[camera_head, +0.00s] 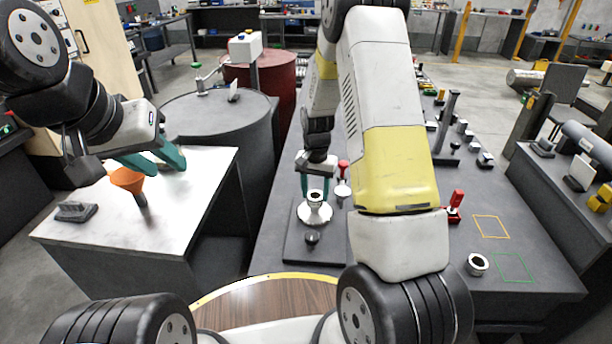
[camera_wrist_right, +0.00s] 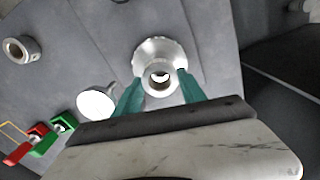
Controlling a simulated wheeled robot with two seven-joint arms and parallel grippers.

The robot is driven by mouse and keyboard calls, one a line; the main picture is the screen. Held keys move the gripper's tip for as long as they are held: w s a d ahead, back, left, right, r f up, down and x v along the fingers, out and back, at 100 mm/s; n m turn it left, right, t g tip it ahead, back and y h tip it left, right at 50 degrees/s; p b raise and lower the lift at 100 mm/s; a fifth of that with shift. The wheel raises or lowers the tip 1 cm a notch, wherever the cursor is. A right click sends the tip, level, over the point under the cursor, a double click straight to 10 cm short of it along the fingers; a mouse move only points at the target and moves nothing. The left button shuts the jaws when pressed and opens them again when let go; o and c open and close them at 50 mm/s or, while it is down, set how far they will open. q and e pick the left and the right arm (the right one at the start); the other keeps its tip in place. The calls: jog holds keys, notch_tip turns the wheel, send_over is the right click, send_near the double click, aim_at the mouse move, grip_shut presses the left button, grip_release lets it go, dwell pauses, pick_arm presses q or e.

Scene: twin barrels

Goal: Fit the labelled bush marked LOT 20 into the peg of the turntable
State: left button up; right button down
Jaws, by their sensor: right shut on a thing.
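My right gripper (camera_head: 315,188) is shut on a small metal bush (camera_head: 316,196) with a dark bore, held at the white round turntable (camera_head: 314,214). In the right wrist view the bush (camera_wrist_right: 158,87) sits between the teal fingertips (camera_wrist_right: 160,82), overlapping the near side of the pale turntable disc (camera_wrist_right: 155,52). Whether the bush is around the peg or just above it I cannot tell; the peg is hidden. No label is readable. My left gripper (camera_head: 157,163) is open and empty above the white-topped table, beside an orange funnel.
A second bush (camera_head: 477,264) stands at the bench's front right, near yellow and green outlines. A red-handled item (camera_head: 343,172) stands just behind the turntable, another (camera_head: 455,203) to the right. A dark knob (camera_head: 312,238) is in front.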

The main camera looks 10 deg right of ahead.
jog(key=shift+f, duration=1.65)
jog(key=c, duration=0.6)
grip_release()
jog(key=shift+r, duration=0.1)
notch_tip(320, 180, up, 8)
jog(key=shift+f, duration=0.2)
